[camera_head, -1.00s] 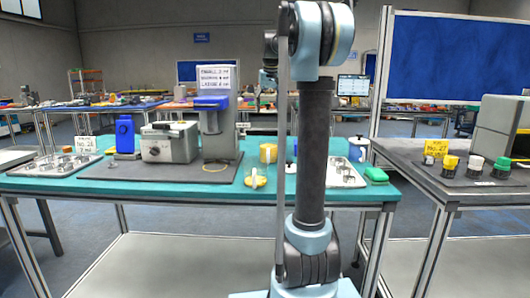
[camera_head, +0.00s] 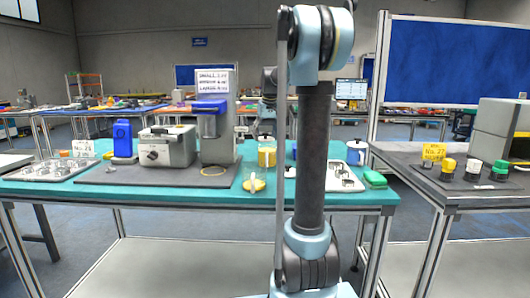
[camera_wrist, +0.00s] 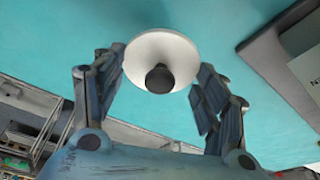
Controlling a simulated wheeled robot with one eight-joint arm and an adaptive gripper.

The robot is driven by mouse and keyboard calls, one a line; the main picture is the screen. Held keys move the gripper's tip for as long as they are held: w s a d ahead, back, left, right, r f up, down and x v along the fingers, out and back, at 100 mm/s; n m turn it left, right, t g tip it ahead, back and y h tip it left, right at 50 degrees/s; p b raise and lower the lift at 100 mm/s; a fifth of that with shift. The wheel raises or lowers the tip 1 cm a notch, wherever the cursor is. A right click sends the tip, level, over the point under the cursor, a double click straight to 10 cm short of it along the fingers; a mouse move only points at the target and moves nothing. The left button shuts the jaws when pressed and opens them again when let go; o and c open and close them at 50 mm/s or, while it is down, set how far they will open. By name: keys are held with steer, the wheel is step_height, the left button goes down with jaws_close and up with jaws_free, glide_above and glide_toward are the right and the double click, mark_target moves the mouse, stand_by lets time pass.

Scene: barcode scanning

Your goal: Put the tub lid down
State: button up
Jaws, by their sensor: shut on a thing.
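The tub lid (camera_wrist: 148,47) is a round white disc with a black knob (camera_wrist: 159,78), seen in the wrist view. Teal table top shows beneath and around the lid. I cannot tell whether the lid touches the table. In the head view my arm's column hides most of the gripper. A white tub with a blue rim (camera_head: 357,152) stands at the right back of the teal table (camera_head: 110,197).
A yellow container (camera_head: 267,154) and a cup with yellow contents (camera_head: 254,183) stand left of my arm. A white tray with metal rings (camera_head: 340,180) and a green box (camera_head: 375,179) are right. A dark mat (camera_head: 150,176) carries a grey machine (camera_head: 168,146).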

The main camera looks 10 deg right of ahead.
mark_target(268, 140)
steer(key=shift+f, duration=3.15)
steer(key=o, duration=0.9)
steer(key=v, duration=1.2)
